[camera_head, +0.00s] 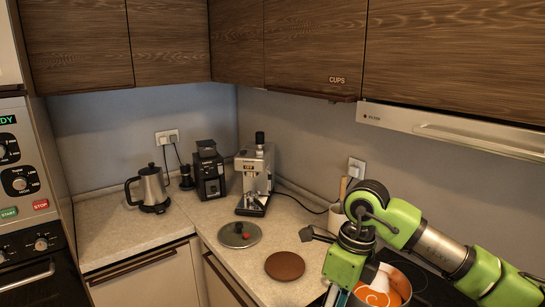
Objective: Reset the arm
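My green, grey and black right arm (435,250) comes in from the right edge and bends at a black joint above the counter. A small dark piece (307,235) sticks out to the left of the wrist, above the counter. My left arm and gripper are not in view.
A brown round mat (285,266) and a glass lid (239,234) lie on the counter. An espresso machine (254,180), grinder (208,175) and kettle (152,188) stand behind.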

